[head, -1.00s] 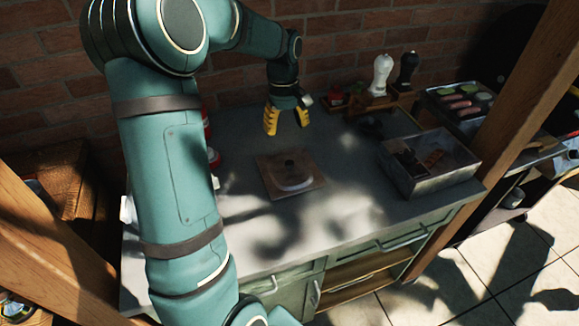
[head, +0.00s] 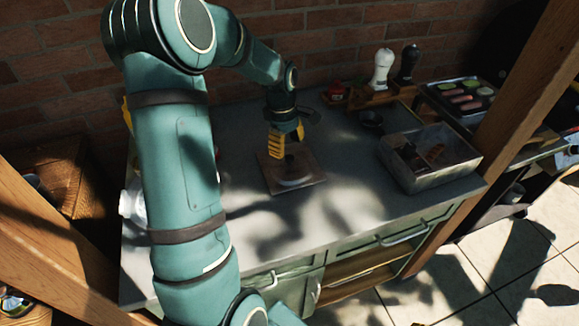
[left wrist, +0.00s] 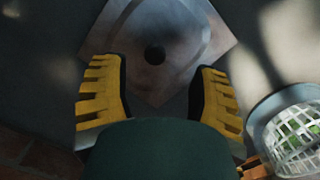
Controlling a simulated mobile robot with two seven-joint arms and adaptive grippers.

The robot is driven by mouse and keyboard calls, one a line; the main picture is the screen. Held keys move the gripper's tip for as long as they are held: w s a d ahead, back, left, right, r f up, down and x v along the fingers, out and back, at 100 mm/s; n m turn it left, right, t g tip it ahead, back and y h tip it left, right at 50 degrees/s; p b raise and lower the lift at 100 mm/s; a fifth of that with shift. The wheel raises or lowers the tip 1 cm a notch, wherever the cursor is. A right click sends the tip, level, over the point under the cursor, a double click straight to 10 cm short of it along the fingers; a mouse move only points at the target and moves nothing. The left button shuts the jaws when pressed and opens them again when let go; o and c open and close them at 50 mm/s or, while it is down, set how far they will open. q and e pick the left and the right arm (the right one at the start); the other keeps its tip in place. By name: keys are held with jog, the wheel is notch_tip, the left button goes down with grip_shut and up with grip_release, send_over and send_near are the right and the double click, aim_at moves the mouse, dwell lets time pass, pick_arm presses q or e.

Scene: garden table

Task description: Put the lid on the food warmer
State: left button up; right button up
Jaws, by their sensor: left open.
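A square brownish-grey plate with a dark round knob, which looks like the lid (head: 312,178), lies flat on the grey counter in the head view. It also shows in the left wrist view (left wrist: 185,75), with its knob between and beyond the fingertips. My left gripper (head: 288,148) is open and empty, pointing down just over the back of the lid, with yellow fingers apart (left wrist: 160,88). An open metal box (head: 440,181), probably the food warmer, stands to the right with brown food or pieces inside. My right gripper is not in view.
Shakers (head: 383,70) stand at the back, with a small dark bowl (head: 371,120) before them. A tray of food (head: 462,98) is behind the box. A pale mesh container (left wrist: 290,130) shows in the left wrist view. Counter between lid and box is clear.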

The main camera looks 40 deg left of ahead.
aim_at(290, 157)
pick_arm(q)
jog(key=f, duration=0.3)
jog(key=f+b, duration=0.1)
jog(key=f, duration=0.1)
jog(key=shift+w+d+f, duration=0.1)
jog(key=shift+w+f, duration=0.1)
jog(key=shift+w, duration=0.1)
grip_shut()
jog(key=shift+r, duration=0.1)
